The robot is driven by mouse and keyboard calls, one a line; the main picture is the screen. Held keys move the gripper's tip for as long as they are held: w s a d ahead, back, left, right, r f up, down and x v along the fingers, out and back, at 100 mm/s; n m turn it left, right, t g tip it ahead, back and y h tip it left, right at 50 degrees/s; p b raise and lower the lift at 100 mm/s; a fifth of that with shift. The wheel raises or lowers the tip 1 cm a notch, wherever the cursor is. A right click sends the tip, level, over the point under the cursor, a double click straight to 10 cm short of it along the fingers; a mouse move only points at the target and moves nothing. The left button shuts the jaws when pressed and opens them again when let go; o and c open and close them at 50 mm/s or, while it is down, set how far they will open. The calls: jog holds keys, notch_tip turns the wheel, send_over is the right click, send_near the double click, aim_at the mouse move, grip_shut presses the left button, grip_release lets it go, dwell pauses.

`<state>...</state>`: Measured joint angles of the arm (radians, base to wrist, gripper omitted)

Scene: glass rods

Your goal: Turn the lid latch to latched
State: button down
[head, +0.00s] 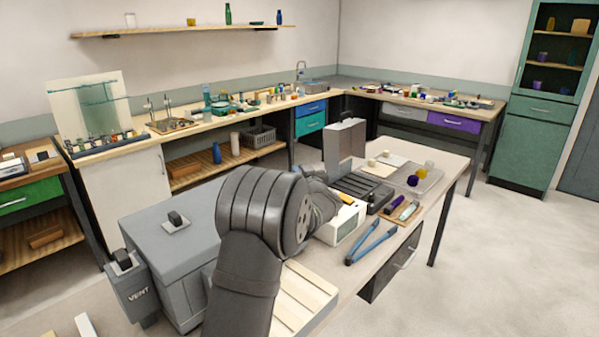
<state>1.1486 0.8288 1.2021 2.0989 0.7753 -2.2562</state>
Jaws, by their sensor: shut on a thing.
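A large grey box (180,258) with a flat lid stands at the left of the bench. A black knob on a pale plate (176,221) sits on that lid and looks like the lid latch. Nothing touches the knob in this view. Its exact turn is too small to read. My dark arm rises in front of the box's right side, and its wrist points away to the right, towards a white box (343,225). My gripper's fingers are hidden behind the arm, so I cannot see them or what lies between them.
A second black knob (122,258) tops the grey unit marked VENT. Blue-handled tongs (371,247) lie at the bench's front edge. An upright grey panel (344,143) stands behind a dark ribbed plate (362,187). A clear tray (428,180) holds small coloured pieces. The floor at right is clear.

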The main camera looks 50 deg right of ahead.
dwell(0.3)
jog(key=c, duration=1.5)
grip_release()
jog(key=v, duration=1.7)
jog(key=shift+s+a, duration=0.1)
jog(key=shift+a, duration=0.15)
